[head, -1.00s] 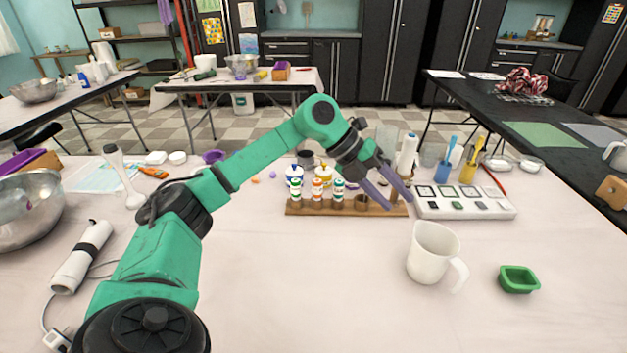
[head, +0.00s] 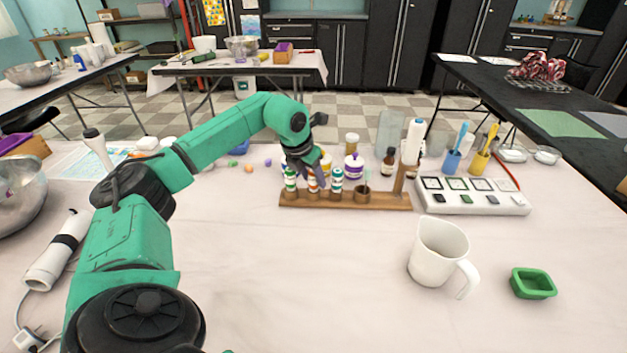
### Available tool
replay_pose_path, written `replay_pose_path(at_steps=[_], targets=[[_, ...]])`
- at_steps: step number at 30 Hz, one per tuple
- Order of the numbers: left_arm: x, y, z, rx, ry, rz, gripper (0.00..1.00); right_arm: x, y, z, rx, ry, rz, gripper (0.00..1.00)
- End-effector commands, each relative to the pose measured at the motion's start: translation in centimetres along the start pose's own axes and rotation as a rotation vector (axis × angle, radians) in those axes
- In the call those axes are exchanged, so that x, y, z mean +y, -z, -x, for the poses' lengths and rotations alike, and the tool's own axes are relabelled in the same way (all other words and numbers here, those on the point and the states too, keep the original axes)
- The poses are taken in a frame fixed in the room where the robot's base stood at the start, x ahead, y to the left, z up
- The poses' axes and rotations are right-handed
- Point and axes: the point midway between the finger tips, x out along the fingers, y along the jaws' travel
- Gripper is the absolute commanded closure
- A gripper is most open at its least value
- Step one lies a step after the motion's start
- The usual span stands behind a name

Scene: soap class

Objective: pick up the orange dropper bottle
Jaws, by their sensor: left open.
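The orange dropper bottle (head: 313,186) stands in the wooden rack (head: 378,202), between a green-banded bottle (head: 290,184) on its left and a teal-banded bottle (head: 337,184) on its right. My left gripper (head: 317,177) is open and points down at the orange bottle, its fingers overlapping the bottle's upper part. The fingers hide the top of the bottle, and I cannot tell whether they touch it. My right gripper is not in view.
A white mug (head: 437,255) and a green mould (head: 533,283) stand front right. A white swatch tray (head: 470,196) lies right of the rack. Jars and a brown bottle (head: 388,163) stand behind the rack. The front middle of the table is clear.

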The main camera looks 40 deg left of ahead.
Motion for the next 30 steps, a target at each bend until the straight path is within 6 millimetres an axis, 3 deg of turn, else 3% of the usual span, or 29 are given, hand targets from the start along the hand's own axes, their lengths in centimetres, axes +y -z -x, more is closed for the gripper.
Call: replay_pose_path(at_steps=[7, 10, 11, 22, 26, 30], targets=[[0.0, 0.0, -0.7, -0.001, -0.001, 0.0, 0.49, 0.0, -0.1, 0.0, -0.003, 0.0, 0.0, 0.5], [0.0, 0.0, -0.7, 0.0, -0.001, 0.0, 0.7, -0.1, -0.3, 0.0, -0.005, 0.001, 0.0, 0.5], [0.0, 0.0, -0.6, 0.0, -0.001, 0.0, 0.71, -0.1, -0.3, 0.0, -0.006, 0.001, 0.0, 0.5], [0.0, -0.1, -0.4, -0.001, -0.001, 0.001, 0.71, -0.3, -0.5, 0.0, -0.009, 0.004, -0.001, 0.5], [0.0, -0.6, 0.7, -0.003, 0.0, 0.0, 0.71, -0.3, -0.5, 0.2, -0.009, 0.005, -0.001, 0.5], [-0.1, -1.9, 3.6, -0.007, 0.001, 0.001, 0.71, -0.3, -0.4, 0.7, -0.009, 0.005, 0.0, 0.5]])
